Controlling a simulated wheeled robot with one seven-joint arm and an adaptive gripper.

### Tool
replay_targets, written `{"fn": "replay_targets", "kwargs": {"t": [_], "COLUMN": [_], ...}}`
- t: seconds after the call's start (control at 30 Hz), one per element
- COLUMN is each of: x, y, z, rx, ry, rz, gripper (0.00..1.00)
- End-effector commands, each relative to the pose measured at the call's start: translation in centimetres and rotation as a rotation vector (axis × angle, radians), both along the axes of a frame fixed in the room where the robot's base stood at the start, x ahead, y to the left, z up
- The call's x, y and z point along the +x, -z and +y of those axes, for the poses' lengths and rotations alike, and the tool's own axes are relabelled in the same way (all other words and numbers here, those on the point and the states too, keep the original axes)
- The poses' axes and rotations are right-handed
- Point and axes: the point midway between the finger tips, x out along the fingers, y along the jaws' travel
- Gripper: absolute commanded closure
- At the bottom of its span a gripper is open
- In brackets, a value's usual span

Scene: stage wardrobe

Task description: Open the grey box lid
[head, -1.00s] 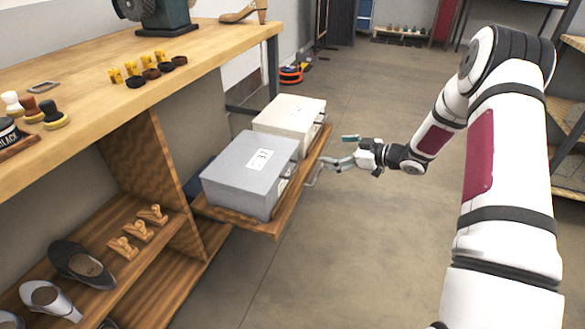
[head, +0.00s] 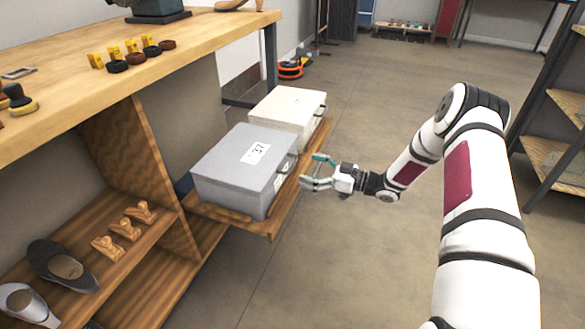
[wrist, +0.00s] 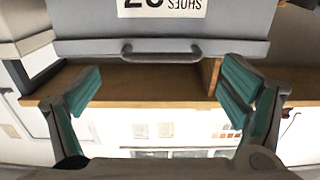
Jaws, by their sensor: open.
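The grey box (head: 232,183) sits on a pulled-out wooden shelf in the head view, its lid (head: 245,150) shut and bearing a white label. In the wrist view the lid (wrist: 100,22) fills the top, with a grey bar handle (wrist: 160,52) on its front edge and a white label above it. My gripper (head: 312,171) is open and empty, to the right of the box at about lid height. In the wrist view its two teal-padded fingers (wrist: 160,88) are spread to either side of the handle, with a gap between them and the handle.
A cream box (head: 288,108) stands behind the grey box on the same shelf (head: 290,195). A workbench (head: 100,75) is at the left, with shoes and wooden stamps on its lower shelf. The floor at the right is clear up to a rack.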

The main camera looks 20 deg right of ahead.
Motion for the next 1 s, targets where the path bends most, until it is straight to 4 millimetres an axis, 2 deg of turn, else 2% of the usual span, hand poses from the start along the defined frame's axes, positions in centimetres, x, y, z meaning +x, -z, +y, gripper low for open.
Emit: {"fn": "replay_targets", "kwargs": {"t": [0.1,0.3,0.5,0.73,0.77,1.0], "x": [1.3,2.8,3.4,3.5,3.4,3.4], "y": [0.2,0.1,0.0,-0.1,0.0,0.0], "z": [1.9,3.9,4.7,4.7,4.7,4.7], "rx": [-0.001,-0.001,-0.001,-0.001,-0.001,-0.001], "ry": [-0.002,-0.001,0.0,0.001,0.001,0.001], "rz": [-0.001,-0.001,0.001,0.001,0.001,0.001], "gripper": [0.08,0.08,0.08,0.08,0.11,0.65]}}
